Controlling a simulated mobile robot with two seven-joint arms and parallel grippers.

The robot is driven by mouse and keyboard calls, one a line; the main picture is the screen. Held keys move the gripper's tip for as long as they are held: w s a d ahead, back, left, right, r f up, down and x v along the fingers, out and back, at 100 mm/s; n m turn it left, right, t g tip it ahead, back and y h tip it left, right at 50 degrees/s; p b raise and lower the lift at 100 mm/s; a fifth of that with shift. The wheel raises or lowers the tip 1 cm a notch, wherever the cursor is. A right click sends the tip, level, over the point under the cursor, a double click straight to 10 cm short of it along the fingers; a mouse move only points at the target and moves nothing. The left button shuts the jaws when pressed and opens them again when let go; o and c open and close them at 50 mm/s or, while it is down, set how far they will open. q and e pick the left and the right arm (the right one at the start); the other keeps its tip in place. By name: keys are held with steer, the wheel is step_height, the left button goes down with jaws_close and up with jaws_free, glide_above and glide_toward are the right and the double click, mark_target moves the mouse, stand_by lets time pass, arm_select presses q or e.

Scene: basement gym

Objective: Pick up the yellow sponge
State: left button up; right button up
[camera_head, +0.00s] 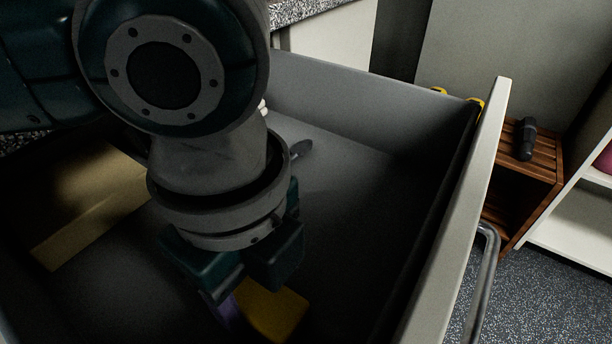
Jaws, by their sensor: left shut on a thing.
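The yellow sponge (272,313) lies low inside an open grey drawer (345,165), near the bottom of the view. My left gripper (246,285) reaches down into the drawer from above. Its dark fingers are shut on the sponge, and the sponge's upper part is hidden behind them. A small purple thing (224,312) shows beside the sponge under the left finger; I cannot tell if it touches. My right gripper is not in view.
A tan flat piece (95,200) lies at the drawer's left. A dark-ended object (300,149) is partly hidden behind my wrist. The drawer's light front panel (455,215) and metal handle (484,285) stand at right. Beyond is a wooden crate (535,160) with a black bottle-like object (525,138).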

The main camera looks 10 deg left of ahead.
mark_target(257, 295)
arm_select(q)
jaws_close()
steer(key=shift+r, duration=0.15)
step_height(257, 295, up, 20)
steer(key=p, duration=0.7)
steer(key=shift+p, duration=0.35)
